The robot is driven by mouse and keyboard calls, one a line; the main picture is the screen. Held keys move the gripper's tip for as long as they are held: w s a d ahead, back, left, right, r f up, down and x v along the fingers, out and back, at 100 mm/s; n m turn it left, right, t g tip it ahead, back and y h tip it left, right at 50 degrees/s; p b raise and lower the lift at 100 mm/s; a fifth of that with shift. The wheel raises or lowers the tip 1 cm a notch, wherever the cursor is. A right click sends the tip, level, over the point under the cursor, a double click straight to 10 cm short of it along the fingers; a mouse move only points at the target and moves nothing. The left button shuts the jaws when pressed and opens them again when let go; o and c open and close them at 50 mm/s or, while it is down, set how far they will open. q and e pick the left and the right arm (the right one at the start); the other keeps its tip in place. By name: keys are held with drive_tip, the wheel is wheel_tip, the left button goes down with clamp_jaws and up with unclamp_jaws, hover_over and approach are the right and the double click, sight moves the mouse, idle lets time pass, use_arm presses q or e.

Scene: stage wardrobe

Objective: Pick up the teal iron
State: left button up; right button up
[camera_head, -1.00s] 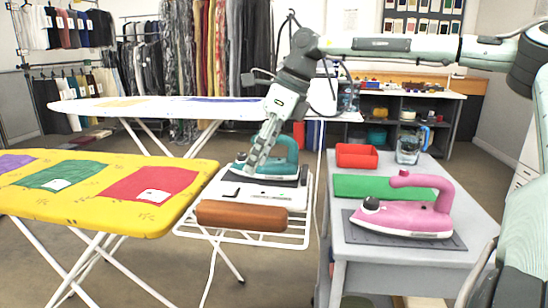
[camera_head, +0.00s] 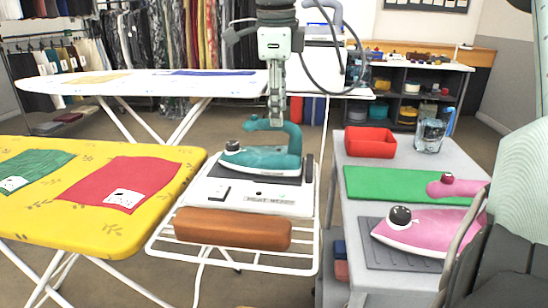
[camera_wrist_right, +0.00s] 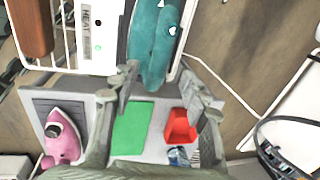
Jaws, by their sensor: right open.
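The teal iron (camera_head: 262,158) sits upright on a white rest with a label and a switch (camera_head: 250,197), its dark nose end to the left. In the right wrist view its teal body (camera_wrist_right: 152,45) lies just beyond my fingers. My right gripper (camera_head: 277,121) points straight down at the iron's handle, its fingers seen nearly edge-on. In the right wrist view the right gripper (camera_wrist_right: 158,78) has its fingers spread, with nothing held between them. Whether a fingertip touches the handle cannot be told. My left gripper is not in view.
A brown roll (camera_head: 232,229) lies on the white rack in front. The yellow ironing board (camera_head: 60,222) stands left. The grey table (camera_head: 341,180) on the right holds a pink iron (camera_head: 425,232), a green mat (camera_head: 390,184), a red tray (camera_head: 370,143) and a clear jug (camera_head: 430,135).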

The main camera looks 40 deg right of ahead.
drive_tip(key=f, duration=0.4)
drive_tip(key=shift+w+d+f, duration=0.25)
drive_tip(key=shift+d+f, duration=0.05)
drive_tip(key=shift+r, duration=0.1)
clamp_jaws()
